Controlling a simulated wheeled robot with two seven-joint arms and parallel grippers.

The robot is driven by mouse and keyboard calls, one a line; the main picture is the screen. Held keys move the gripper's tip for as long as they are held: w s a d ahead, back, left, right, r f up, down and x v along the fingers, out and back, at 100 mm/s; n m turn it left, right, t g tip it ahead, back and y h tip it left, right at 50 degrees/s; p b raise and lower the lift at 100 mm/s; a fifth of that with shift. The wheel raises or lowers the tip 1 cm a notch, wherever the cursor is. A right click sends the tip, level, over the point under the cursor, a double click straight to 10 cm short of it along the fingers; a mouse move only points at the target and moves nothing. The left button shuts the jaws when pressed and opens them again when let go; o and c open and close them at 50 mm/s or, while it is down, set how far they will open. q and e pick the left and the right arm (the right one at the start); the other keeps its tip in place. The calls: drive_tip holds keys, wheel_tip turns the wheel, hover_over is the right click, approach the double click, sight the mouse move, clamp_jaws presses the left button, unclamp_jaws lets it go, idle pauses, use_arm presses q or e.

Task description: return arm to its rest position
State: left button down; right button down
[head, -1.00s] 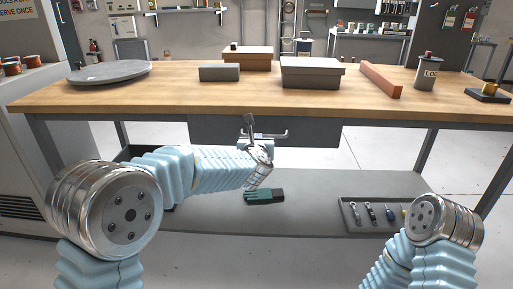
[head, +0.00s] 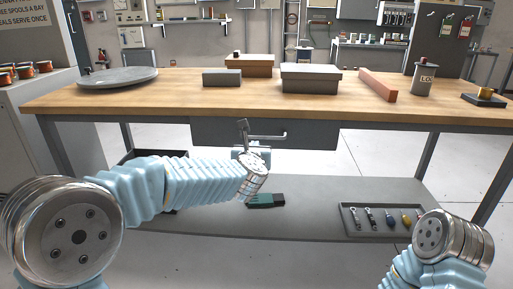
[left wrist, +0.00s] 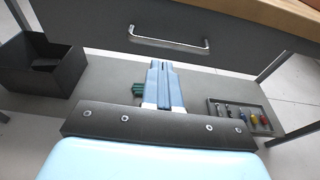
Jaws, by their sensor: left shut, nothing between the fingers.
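My left arm comes in from the left in the head view and reaches to just in front of the drawer (head: 215,132) under the workbench. My left gripper (head: 244,128) is close to the drawer's metal handle (head: 268,137) in that view. In the left wrist view the gripper (left wrist: 166,72) is shut and empty, its blue fingers together. The drawer handle (left wrist: 168,44) lies beyond the fingertips there, and I see no grip on it. Only a link of my right arm shows at the lower right of the head view; its gripper is out of frame.
The workbench top (head: 190,99) holds boxes, a round grey plate (head: 118,78) and a reddish bar (head: 378,85). A dark open bin (left wrist: 38,66) stands left.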

use_arm(q)
drive_tip(key=v, duration=0.6)
drive_tip(key=s+a+f+m+g+p, duration=0.1)
drive_tip(key=s+a+f+m+g, duration=0.1)
drive_tip(key=f+m, duration=0.6)
drive_tip(key=s+a+f+m+g+h+p, duration=0.1)
drive_tip(key=s+a+f+m+g, duration=0.3)
drive_tip(key=f, duration=0.9)
drive_tip(key=s+d+f+m+g, duration=0.1)
drive_tip(key=f+m, duration=0.6)
drive_tip(key=f, duration=0.3)
drive_tip(key=s+f+m+g+h+p, duration=0.1)
drive_tip(key=s+f+m+g, duration=0.3)
drive_tip(key=s+f+m, duration=0.3)
drive_tip(key=s+a+f+m+g+h+p, duration=0.1)
drive_tip(key=s+f+m+g, duration=0.2)
drive_tip(key=s+f+m, duration=0.4)
drive_tip(key=s, duration=0.8)
drive_tip(key=shift+s+a+f+m+g+h, duration=0.2)
drive_tip(key=shift+s+f+m+g+h, duration=0.05)
drive_tip(key=shift+f+m+g+h, duration=0.15)
